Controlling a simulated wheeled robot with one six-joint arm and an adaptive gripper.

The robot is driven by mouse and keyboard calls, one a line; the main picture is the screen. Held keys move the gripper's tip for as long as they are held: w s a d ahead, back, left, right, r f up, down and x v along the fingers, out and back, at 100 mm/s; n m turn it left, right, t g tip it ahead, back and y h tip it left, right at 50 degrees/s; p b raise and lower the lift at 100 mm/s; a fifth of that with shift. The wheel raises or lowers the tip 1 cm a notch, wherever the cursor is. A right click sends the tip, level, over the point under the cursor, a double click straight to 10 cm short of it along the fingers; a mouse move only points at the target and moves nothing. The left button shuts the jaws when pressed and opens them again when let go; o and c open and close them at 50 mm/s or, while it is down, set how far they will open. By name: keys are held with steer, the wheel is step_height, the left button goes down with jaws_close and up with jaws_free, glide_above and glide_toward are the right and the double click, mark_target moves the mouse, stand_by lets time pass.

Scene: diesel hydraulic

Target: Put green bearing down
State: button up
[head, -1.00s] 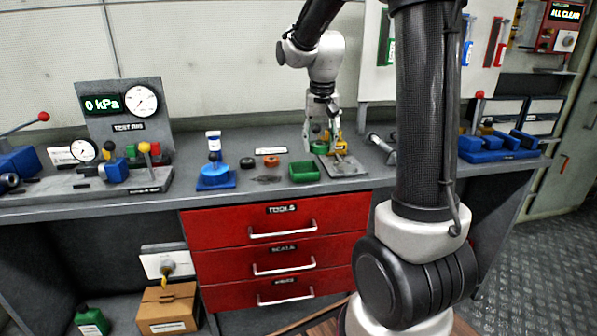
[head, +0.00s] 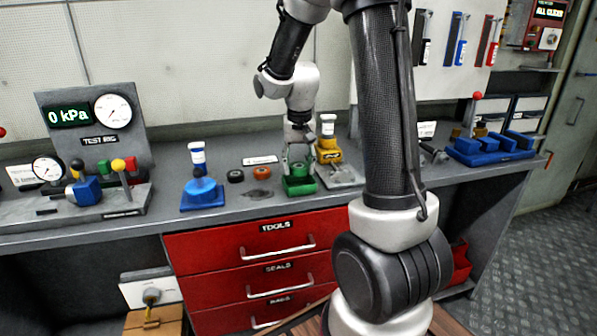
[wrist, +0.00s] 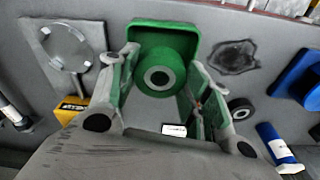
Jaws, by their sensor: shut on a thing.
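My gripper (head: 299,164) is shut on the green bearing (wrist: 160,68), a green ring with a dark and grey centre. The bearing also shows in the head view (head: 299,170), low between the fingers. Gripper and bearing are at the green tray (head: 299,187) on the bench. In the wrist view the tray's rim (wrist: 190,33) shows behind the bearing. I cannot tell whether the bearing touches the tray floor.
To the right stand a yellow fixture (head: 328,153) and a grey plate (head: 343,177). To the left are an orange ring (head: 271,167), a black ring (head: 235,176), a dark stain (head: 257,194) and a blue stand (head: 202,194).

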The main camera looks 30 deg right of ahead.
mark_target(299, 166)
steer(key=shift+f, duration=1.25)
steer(key=shift+f, duration=0.2)
steer(key=shift+f, duration=0.1)
steer(key=shift+s+f, duration=0.15)
steer(key=shift+f, duration=0.2)
steer(key=o, duration=1.1)
steer(key=shift+f, duration=0.15)
steer(key=shift+o, duration=0.2)
steer(key=shift+a, duration=0.1)
